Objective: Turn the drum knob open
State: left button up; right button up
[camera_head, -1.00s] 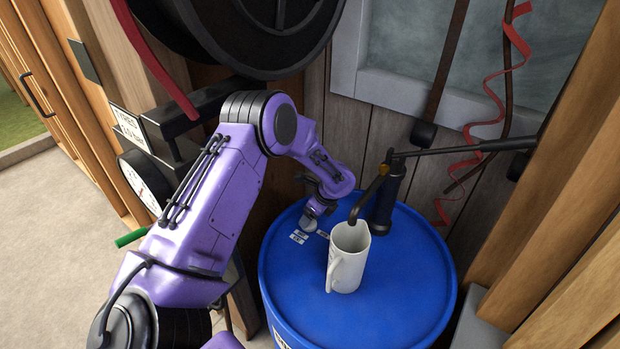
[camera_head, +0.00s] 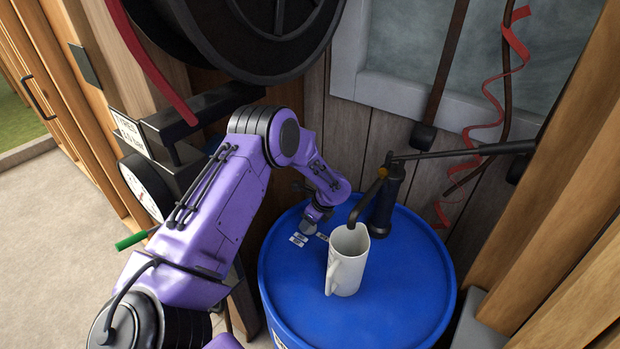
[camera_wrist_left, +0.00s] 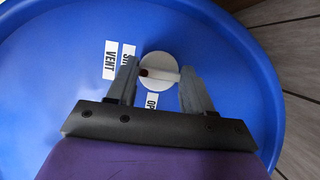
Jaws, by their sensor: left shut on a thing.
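The drum knob (camera_wrist_left: 158,62) is a pale round disc with a raised bar and a dark red mark near the bar's left end in the left wrist view. It sits on top of the blue drum (camera_head: 400,285). My left gripper (camera_wrist_left: 160,78) has a finger at each end of the bar and is shut on the knob. In the head view my left gripper (camera_head: 314,216) reaches down to the drum top's back left, mostly hiding the knob. Labels lie beside the knob: "VENT" (camera_wrist_left: 110,60), a partly covered one, and one starting "OP" (camera_wrist_left: 152,101). My right gripper is out of view.
A white jug (camera_head: 348,265) stands on the drum, right of my left gripper. A dark hand pump (camera_head: 383,205) with a curved spout stands behind it. A hose reel (camera_head: 255,35) hangs above my arm. The drum's front top is clear.

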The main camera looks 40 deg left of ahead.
pick_arm(q)
jog(key=n+b, duration=0.1)
jog(key=n, duration=0.1)
jog(key=n+g, duration=0.1)
jog(key=n, duration=0.1)
jog(key=shift+w+f+g+h+b, duration=0.1)
jog(key=shift+f+g+h+b, duration=0.1)
jog(key=shift+g+h+b, duration=0.15)
jog(key=n+b, duration=0.1)
jog(key=n, duration=0.2)
jog(key=n+g+h+b, duration=0.1)
jog(key=n, duration=0.2)
jog(key=shift+w+a+g+h, duration=0.1)
jog(key=shift+g+h, duration=0.15)
jog(key=n+h+b, duration=0.1)
jog(key=n, duration=0.2)
jog(key=shift+n, duration=0.3)
jog(key=shift+a+r+n+g+h+b, duration=0.2)
jog(key=shift+n+h, duration=0.25)
jog(key=shift+n, duration=0.5)
jog(key=shift+d+f+n+g+h+b, duration=0.1)
jog(key=shift+n+h+b, duration=0.25)
jog(key=shift+n, duration=0.6)
jog(key=shift+a, duration=0.1)
jog(key=o, duration=1)
jog(key=shift+w, duration=0.1)
jog(key=shift+o, duration=0.2)
jog(key=shift+r, duration=0.1)
